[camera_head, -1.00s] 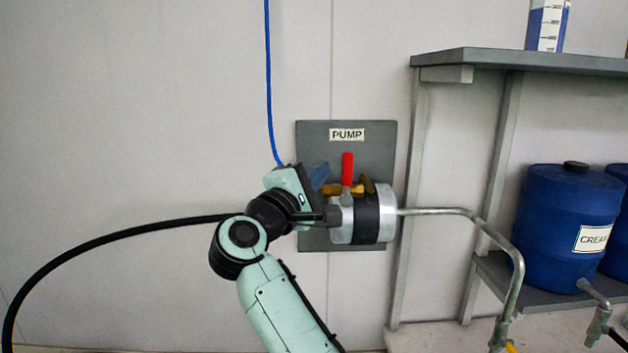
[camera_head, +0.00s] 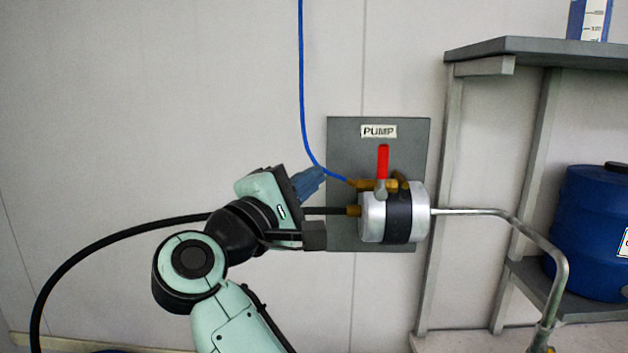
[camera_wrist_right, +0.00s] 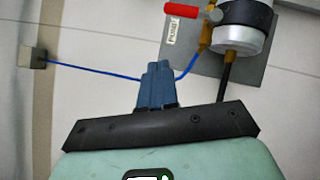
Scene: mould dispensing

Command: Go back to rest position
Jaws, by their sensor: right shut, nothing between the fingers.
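My right gripper (camera_head: 311,182) is at the middle of the head view, left of the pump. Its blue fingers are together with nothing between them; they also show in the right wrist view (camera_wrist_right: 156,72). The pump (camera_head: 371,219), a silver cylinder with a black band, is on a grey wall plate (camera_head: 345,150) labelled PUMP. Its red-handled valve (camera_head: 383,161) stands upright in the head view, and the red handle also shows in the right wrist view (camera_wrist_right: 181,10). The fingertips are apart from the pump and valve. My left gripper is not in view.
A blue hose (camera_head: 302,90) hangs down to the brass fitting. A black hose (camera_head: 105,233) runs behind my arm to the pump. A metal pipe (camera_head: 480,211) leads right past a grey shelf (camera_head: 530,46) with a blue drum (camera_head: 585,235). The wall at left is clear.

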